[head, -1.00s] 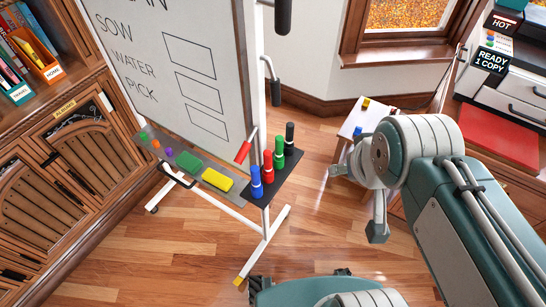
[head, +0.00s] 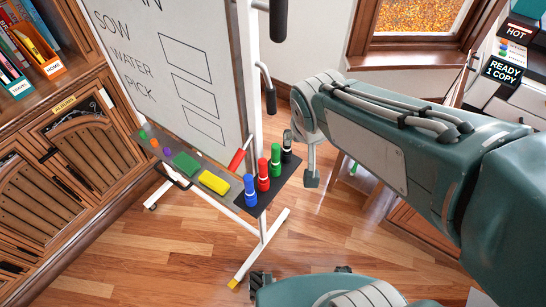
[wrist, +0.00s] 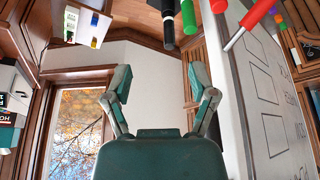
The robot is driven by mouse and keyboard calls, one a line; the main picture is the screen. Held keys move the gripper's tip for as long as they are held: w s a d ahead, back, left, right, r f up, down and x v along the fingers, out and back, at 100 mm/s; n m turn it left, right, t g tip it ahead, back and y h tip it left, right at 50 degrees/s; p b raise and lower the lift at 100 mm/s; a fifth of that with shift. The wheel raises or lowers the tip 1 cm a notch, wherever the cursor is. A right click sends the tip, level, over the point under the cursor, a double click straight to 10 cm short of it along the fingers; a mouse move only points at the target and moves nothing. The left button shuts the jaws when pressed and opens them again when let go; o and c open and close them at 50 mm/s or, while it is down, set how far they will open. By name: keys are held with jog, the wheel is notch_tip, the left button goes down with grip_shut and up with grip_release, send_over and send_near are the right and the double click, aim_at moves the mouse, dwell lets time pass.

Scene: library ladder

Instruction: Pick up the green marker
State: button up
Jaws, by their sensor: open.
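The green marker (head: 275,160) stands upright on the dark shelf (head: 254,206) at the whiteboard's side, between the red marker (head: 263,176) and the black marker (head: 287,154). My gripper (head: 300,160) is open and empty, just right of the black marker; one grey finger overlaps that marker's top in the head view. I cannot tell whether they touch. In the wrist view the green marker (wrist: 189,17) is at the top edge, beyond my open gripper (wrist: 160,82) and not between its fingers.
A blue marker (head: 250,190) stands at the shelf's near end. A tilted red-handled tool (head: 238,158) is by the whiteboard (head: 180,70). The board's tray holds a green block (head: 186,163) and a yellow block (head: 214,182). The white stand foot (head: 262,248) sits on open floor.

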send_near(276, 152)
jog(key=x, duration=0.3)
jog(key=a+x, duration=0.1)
jog(key=x, duration=0.1)
jog(key=shift+w+f, duration=0.15)
jog(key=shift+f, duration=0.2)
jog(key=shift+w+d+f, duration=0.2)
jog(key=shift+d+f, duration=0.05)
jog(key=shift+f, duration=0.25)
jog(key=x, duration=0.5)
jog(key=shift+d+r, duration=0.1)
jog(key=shift+d, duration=0.05)
jog(key=c, duration=1)
